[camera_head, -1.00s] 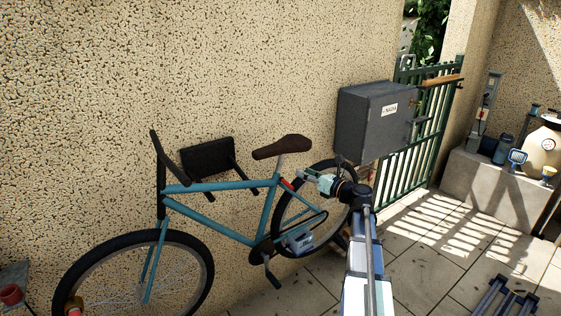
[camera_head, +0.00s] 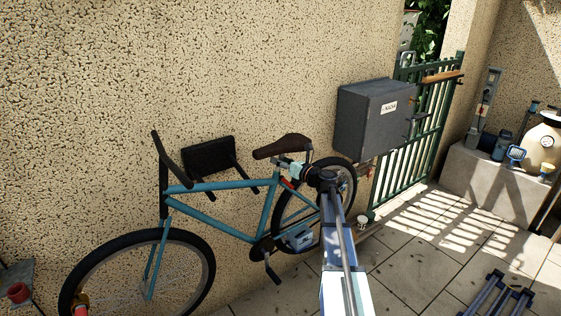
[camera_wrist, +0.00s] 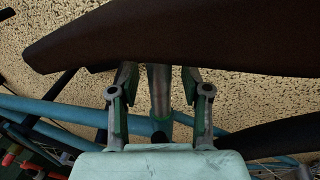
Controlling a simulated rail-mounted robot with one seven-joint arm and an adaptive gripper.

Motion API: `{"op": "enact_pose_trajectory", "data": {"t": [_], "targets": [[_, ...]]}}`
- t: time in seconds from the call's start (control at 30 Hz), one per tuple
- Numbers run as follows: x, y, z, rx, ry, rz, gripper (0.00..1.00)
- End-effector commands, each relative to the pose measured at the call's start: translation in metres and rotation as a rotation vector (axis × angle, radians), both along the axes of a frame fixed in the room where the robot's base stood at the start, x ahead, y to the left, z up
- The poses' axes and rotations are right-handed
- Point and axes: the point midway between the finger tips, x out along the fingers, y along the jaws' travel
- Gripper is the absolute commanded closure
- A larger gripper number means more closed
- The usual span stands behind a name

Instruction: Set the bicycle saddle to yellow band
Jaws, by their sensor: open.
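The brown bicycle saddle (camera_head: 281,147) sits on top of the blue bicycle (camera_head: 216,186), which stands by the wall. In the wrist view the saddle (camera_wrist: 200,35) spans the top of the picture. Its grey seat post (camera_wrist: 159,92) runs down between the two fingers of my gripper (camera_wrist: 159,85). The fingers stand apart, one on each side of the post, just below the saddle; I see gaps on both sides. In the head view my gripper (camera_head: 281,163) is right under the saddle.
A dark bracket (camera_head: 208,155) on the wall is behind the bicycle frame. A grey box (camera_head: 372,118) is on the wall to the right, near a green gate (camera_head: 421,125).

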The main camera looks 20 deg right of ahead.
Motion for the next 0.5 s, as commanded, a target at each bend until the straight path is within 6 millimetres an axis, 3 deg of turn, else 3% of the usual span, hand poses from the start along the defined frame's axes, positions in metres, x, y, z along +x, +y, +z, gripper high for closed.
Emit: {"op": "enact_pose_trajectory", "data": {"t": [0.13,0.27,0.5], "targets": [[-0.0002,0.0001,-0.0002,0.0,0.0,0.0,0.56],[-0.0002,0.0001,-0.0002,0.0,0.0,0.0,1.0],[0.0004,-0.0014,0.0058,0.0,-0.001,0.0,1.0]]}}
